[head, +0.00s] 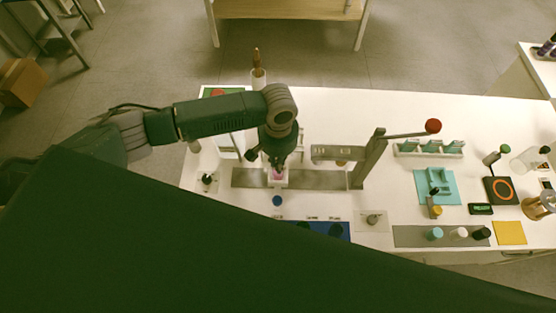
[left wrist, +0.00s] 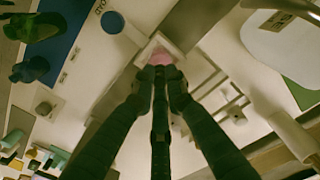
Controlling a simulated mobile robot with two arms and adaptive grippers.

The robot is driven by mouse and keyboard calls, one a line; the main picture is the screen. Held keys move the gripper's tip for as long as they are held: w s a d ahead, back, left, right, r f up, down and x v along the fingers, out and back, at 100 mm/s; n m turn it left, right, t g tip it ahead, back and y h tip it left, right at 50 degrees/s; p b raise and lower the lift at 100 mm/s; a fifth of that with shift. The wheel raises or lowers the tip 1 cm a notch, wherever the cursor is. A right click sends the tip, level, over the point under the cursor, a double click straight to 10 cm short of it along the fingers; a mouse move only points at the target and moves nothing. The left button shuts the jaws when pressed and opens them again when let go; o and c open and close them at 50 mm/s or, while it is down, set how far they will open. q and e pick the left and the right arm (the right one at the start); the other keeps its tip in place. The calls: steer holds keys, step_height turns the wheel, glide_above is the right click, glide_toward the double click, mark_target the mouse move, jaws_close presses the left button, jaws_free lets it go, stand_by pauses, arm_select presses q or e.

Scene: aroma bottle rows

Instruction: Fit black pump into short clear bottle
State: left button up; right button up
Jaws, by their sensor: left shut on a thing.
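My left gripper (head: 278,165) points down over a white square holder (head: 270,184) on the table. In the left wrist view the fingertips (left wrist: 160,76) are shut together on a dark thing that seems to be the black pump, mostly hidden between them. Just beyond the tips, a pink-filled short clear bottle (left wrist: 160,58) sits inside the white holder (left wrist: 180,55). The fingers hide much of the bottle, and I cannot tell whether the pump touches its neck. My right gripper is not in view.
A grey press stand with a red-knobbed lever (head: 433,126) stands close to the right of the gripper. A blue mat (head: 318,224) with dark green items lies in front. A blue disc (head: 277,201) lies just before the holder. A black-topped item (head: 207,178) stands at left.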

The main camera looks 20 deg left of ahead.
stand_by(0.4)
arm_select(q)
steer(key=o, duration=0.9)
steer(key=shift+c, duration=0.2)
steer(key=shift+o, duration=0.2)
steer(key=o, duration=0.4)
steer(key=shift+c, duration=0.2)
